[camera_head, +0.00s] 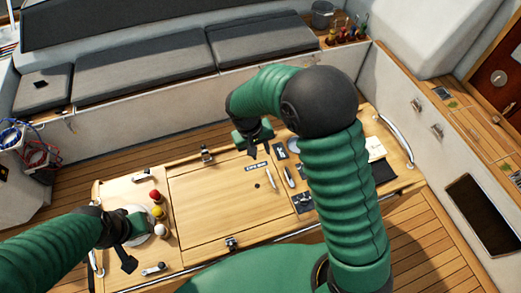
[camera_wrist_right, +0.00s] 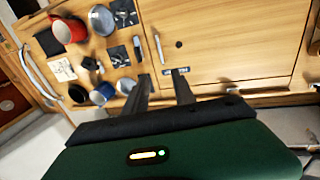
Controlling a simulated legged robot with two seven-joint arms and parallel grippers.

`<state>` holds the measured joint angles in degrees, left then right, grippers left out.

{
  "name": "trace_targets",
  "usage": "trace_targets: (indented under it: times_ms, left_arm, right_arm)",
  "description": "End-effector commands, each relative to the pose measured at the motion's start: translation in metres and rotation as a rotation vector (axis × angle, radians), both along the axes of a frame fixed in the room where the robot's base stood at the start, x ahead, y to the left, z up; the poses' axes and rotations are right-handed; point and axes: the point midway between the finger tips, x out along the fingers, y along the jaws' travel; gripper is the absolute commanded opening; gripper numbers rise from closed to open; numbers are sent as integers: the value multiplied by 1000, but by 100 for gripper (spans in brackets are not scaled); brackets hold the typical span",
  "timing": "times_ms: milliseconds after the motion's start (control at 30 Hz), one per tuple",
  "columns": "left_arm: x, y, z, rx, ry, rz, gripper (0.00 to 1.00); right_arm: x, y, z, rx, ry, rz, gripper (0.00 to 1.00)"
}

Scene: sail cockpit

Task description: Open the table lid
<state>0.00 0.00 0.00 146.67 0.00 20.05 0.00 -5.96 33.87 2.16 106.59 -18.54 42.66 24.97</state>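The table lid (camera_head: 215,200) is a flat light-wood panel in the middle of the table, lying closed and flush. It has a small dark hole (camera_head: 257,186) and a printed label near its far right corner. My right gripper (camera_head: 258,150) is above the table's far edge by that corner. In the right wrist view the lid (camera_wrist_right: 225,40) shows beyond its two separated fingers (camera_wrist_right: 163,92), with nothing between them. The label (camera_wrist_right: 176,71) lies just past the fingertips. My left gripper (camera_head: 138,240) hangs over the table's left end; its fingers are partly hidden.
Red, yellow and white balls (camera_head: 158,212) stand left of the lid. Tools, mugs (camera_wrist_right: 68,30) and dark mats fill the table's right end. Metal latches (camera_head: 231,243) sit on the long edges. A cushioned bench (camera_head: 145,70) runs behind.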

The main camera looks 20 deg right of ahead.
Motion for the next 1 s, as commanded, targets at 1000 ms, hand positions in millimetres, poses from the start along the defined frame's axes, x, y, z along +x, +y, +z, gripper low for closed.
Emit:
trace_targets:
  times_ms: [1000]
  left_arm:
    - [0, 0, -47, 0, 0, 0, 36]
  right_arm:
    - [2, 29, 139, 1, -4, 2, 32]
